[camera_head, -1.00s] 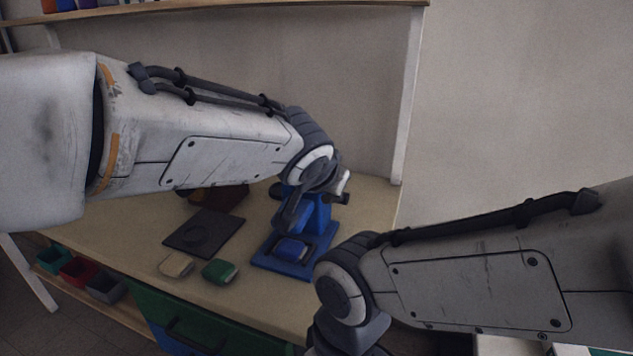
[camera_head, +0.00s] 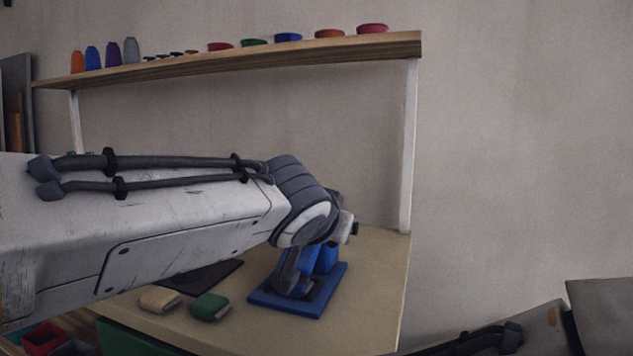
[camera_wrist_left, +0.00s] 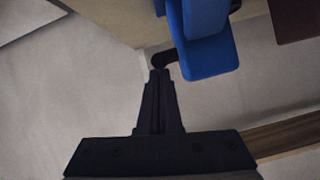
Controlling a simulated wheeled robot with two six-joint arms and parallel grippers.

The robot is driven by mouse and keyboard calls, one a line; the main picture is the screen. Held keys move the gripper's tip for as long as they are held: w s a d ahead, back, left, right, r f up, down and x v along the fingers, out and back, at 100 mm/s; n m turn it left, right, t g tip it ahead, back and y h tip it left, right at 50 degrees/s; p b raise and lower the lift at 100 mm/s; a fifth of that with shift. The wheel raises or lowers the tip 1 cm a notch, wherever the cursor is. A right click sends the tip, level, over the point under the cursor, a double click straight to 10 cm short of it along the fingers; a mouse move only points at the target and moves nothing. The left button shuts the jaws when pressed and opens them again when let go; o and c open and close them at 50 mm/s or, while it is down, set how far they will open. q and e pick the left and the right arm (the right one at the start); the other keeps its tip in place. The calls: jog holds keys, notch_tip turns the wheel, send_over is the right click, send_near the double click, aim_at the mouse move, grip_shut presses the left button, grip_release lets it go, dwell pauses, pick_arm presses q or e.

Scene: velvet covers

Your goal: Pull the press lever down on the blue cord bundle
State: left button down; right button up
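The blue press (camera_head: 325,258) stands on its flat blue base (camera_head: 290,307) near the table's right end. The blue cord bundle on that base is mostly hidden by dark parts in front of it. In the left wrist view, the blue press body (camera_wrist_left: 208,42) shows with a short black lever end (camera_wrist_left: 160,59) beside it. My left gripper (camera_wrist_left: 158,76) has its fingers together, with the tips at or just short of this lever end; I cannot see the lever between them. In the head view, my left arm covers part of the press. My right gripper is out of view.
A green bundle (camera_head: 210,306) and a beige bundle (camera_head: 160,300) lie left of the press. A dark mat (camera_head: 208,274) lies behind them, partly behind my arm. The shelf (camera_head: 250,63) above holds spools and bowls. Its white post (camera_head: 409,150) stands at the right.

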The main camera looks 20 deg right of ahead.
pick_arm(q)
jog(key=shift+a+f, duration=0.1)
jog(key=shift+f, duration=0.3)
jog(key=shift+r, duration=0.1)
jog(key=s+a+r+p, duration=0.3)
jog(key=s+r, duration=0.5)
jog(key=shift+a, duration=0.4)
jog(key=s+a+f+g+y, duration=0.2)
jog(key=a+f+g, duration=0.15)
jog(key=f, duration=0.65)
jog(key=s+a+f+g+y, duration=0.25)
jog(key=a+f, duration=0.25)
jog(key=f, duration=0.5)
jog(key=s+a+f+n+g+y, duration=0.1)
jog(key=s+a+f+g, duration=0.4)
jog(key=s+a+f, duration=0.6)
notch_tip(320, 180, up, 31)
jog(key=s+d+p, duration=0.1)
jog(key=d+p, duration=0.1)
jog(key=p, duration=3.1)
jog(key=shift+s+f, duration=0.2)
jog(key=shift+s, duration=0.1)
